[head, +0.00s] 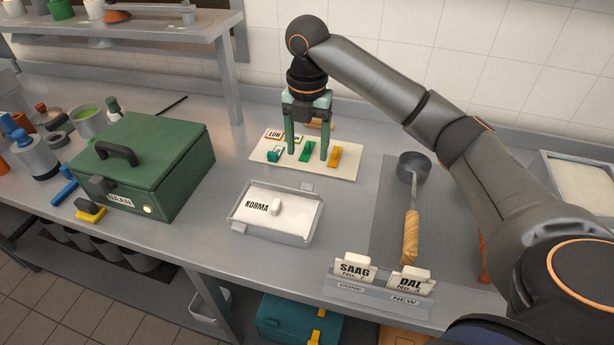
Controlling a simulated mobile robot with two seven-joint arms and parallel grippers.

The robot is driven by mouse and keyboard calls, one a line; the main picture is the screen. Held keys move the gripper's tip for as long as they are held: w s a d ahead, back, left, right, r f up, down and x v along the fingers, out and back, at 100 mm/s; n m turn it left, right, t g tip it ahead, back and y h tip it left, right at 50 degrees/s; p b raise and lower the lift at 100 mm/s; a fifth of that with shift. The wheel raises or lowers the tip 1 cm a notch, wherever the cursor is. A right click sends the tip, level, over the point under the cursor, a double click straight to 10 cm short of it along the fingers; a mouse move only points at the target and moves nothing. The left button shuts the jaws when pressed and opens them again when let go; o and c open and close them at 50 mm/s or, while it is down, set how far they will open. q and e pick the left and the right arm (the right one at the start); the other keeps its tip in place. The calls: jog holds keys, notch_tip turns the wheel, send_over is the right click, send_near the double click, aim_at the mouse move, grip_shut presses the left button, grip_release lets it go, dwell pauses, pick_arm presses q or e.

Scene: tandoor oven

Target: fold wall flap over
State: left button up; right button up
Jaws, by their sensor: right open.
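A cream board (262,158) lies on the steel counter towards the back. I cannot tell which part, if any, is the wall flap. My right gripper (308,153) points down over the board, open, with its green fingers on either side of the green piece. Whether the fingers touch the piece or the board is unclear. Some of the board's back is hidden behind the gripper. My left gripper is out of view.
A green NAAN box (165,140) stands at left, and a lidded KORMA tray (285,225) lies in front of the board. A wooden-handled ladle (411,235) rests at right. SAAG (354,270) and DAL (409,282) tags stand at the front edge. A shelf post (231,75) rises behind.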

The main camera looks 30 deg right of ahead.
aim_at(307, 184)
notch_tip(307, 184, down, 10)
jog(key=shift+r+p, duration=0.15)
jog(key=shift+p, duration=0.15)
jog(key=shift+c, duration=0.2)
grip_shut()
dwell(0.3)
